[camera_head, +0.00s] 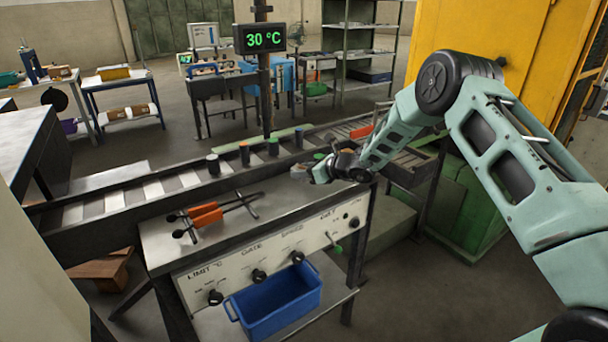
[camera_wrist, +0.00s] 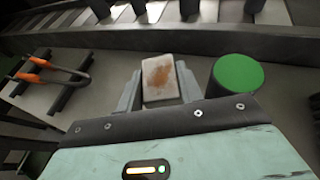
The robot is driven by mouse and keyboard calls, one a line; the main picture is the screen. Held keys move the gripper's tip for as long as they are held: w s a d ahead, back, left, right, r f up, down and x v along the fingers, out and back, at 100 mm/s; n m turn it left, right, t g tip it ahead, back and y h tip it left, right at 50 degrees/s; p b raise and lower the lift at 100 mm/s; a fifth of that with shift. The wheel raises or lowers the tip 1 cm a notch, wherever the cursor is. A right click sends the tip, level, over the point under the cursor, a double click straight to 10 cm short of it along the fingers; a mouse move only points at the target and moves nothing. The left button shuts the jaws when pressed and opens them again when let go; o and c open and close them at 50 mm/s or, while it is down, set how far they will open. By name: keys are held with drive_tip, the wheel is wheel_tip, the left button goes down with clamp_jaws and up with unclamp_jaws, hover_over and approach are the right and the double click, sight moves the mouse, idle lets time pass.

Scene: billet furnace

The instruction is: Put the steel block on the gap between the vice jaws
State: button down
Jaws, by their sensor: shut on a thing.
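The steel block (camera_wrist: 160,78) is a light grey piece with a rusty brown patch on its upper face. It sits between the two fingers of my gripper (camera_wrist: 158,92) in the wrist view, and the fingers are shut on it. In the head view my gripper (camera_head: 312,174) is low over the right end of the control bench, with the block (camera_head: 299,171) showing at its tip. I cannot tell whether the block touches the bench top. I cannot make out the vice or its jaws in either view.
A green-topped cylinder (camera_wrist: 238,76) stands close right of my gripper. Orange-handled tongs (camera_head: 206,213) lie on the bench (camera_head: 165,240). A roller conveyor (camera_head: 145,190) runs behind, with several short posts along it. A display post (camera_head: 264,80) rises behind the bench. A blue bin (camera_head: 275,303) sits below.

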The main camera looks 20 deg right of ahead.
drive_tip(key=shift+f, duration=1.05)
drive_tip(key=shift+f, duration=0.2)
drive_tip(key=c, duration=1.2)
unclamp_jaws()
drive_tip(key=shift+r, duration=0.1)
